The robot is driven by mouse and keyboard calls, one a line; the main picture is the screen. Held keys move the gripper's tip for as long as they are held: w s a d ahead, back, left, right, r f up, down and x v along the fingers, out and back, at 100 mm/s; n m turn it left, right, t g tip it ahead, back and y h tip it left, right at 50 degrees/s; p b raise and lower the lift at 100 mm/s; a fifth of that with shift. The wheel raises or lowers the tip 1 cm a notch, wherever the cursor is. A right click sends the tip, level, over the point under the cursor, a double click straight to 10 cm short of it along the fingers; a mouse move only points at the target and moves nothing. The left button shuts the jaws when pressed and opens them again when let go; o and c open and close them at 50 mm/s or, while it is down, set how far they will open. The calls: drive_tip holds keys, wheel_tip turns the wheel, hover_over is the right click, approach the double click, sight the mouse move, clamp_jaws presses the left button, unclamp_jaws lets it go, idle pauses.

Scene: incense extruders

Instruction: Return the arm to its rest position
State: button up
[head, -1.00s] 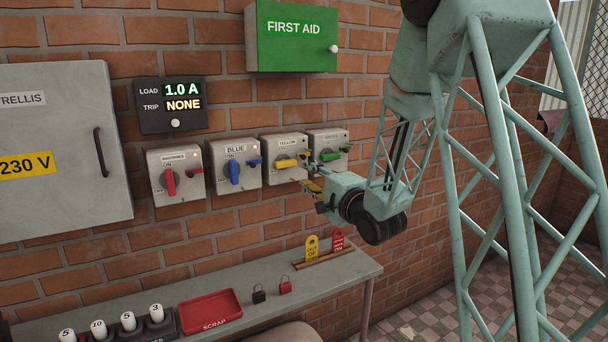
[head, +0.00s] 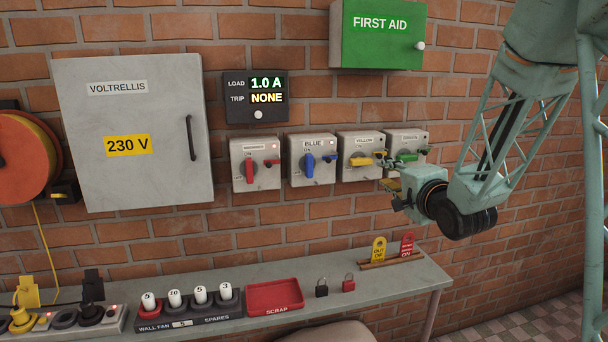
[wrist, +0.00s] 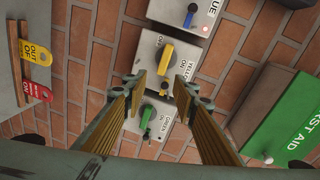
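My gripper (head: 390,194) hangs in front of the wall, just below the yellow and green switch boxes. In the wrist view its two fingers (wrist: 160,98) stand apart with nothing between them, so it is open. Through the gap I see the yellow switch (wrist: 166,55) and, partly covered by the left finger, the green switch (wrist: 147,113). In the head view the yellow switch box (head: 350,175) shows clearly, while the green switch box (head: 413,137) is partly hidden behind my arm.
Red (head: 249,150) and blue (head: 322,143) switch boxes sit to the left, beside a grey cabinet (head: 130,185). A green first aid box (head: 375,52) hangs above. Below is a shelf (head: 395,280) with a scrap tray (head: 275,311), padlocks (head: 322,291) and upright tags (head: 379,248).

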drive_tip(key=s+a+n+g+h, duration=0.1)
drive_tip(key=s+n+g, duration=0.5)
drive_tip(key=s, duration=2.3)
drive_tip(key=s+a+n+g+h, duration=0.1)
drive_tip(key=s+a+n+g, duration=0.2)
drive_tip(key=s, duration=2.7)
drive_tip(key=n+g, duration=0.3)
drive_tip(key=n, duration=0.2)
drive_tip(key=shift+s+a+f+h, duration=0.2)
drive_tip(key=shift+f+h, duration=0.05)
drive_tip(key=shift+h, duration=0.15)
drive_tip(key=shift+w, duration=0.1)
